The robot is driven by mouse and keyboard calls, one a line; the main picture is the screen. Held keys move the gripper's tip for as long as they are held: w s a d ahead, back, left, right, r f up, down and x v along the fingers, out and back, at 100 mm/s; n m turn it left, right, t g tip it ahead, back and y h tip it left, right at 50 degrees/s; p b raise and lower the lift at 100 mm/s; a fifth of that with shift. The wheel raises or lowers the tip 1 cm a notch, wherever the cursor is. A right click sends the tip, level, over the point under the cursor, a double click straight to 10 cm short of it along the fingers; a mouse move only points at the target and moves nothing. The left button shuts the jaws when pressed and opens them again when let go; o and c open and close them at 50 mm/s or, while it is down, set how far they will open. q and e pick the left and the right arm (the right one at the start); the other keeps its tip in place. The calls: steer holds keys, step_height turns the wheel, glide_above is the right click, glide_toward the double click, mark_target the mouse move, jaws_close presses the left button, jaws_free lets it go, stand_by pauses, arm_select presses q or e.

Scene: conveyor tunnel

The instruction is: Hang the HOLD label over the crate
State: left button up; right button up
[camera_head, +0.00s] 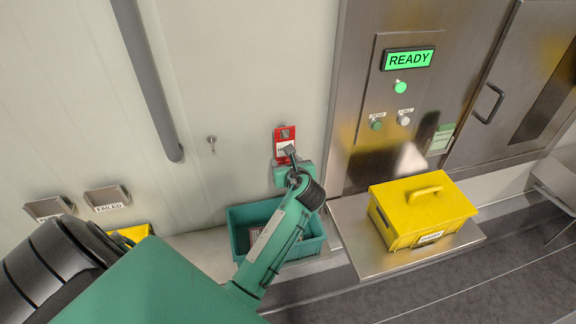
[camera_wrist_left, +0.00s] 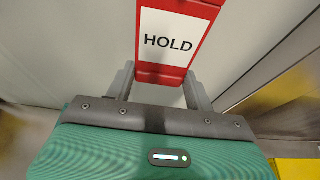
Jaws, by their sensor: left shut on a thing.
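My left gripper (camera_head: 288,154) is shut on the red HOLD label (camera_head: 285,134). It holds the label upright, close to the pale wall; whether the label touches the wall I cannot tell. In the left wrist view the label (camera_wrist_left: 170,45) shows its white HOLD panel, its lower end between the two fingers (camera_wrist_left: 160,88). A small metal hook (camera_head: 211,140) is on the wall to the left of the label. A teal crate (camera_head: 311,247) with items in it stands below, partly hidden by my arm. My right gripper is not in view.
A yellow lidded case (camera_head: 423,207) sits on a metal shelf (camera_head: 357,254) at the right, below a panel with a READY display (camera_head: 408,59). Two small trays, one marked FAILED (camera_head: 107,198), are on the wall at left. A grey pipe (camera_head: 146,80) runs down the wall.

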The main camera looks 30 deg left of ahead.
arm_select(q)
steer(key=shift+w+a, duration=0.15)
steer(key=shift+a, duration=0.05)
steer(key=shift+f, duration=0.85)
stand_by(0.5)
steer(key=o, duration=1.5)
steer(key=shift+c, duration=0.2)
steer(key=shift+d, duration=0.1)
steer(key=b+v, duration=0.4)
steer(key=v, duration=0.9)
steer(key=shift+s+d+b, duration=0.2)
steer(key=shift+s+b, duration=0.15)
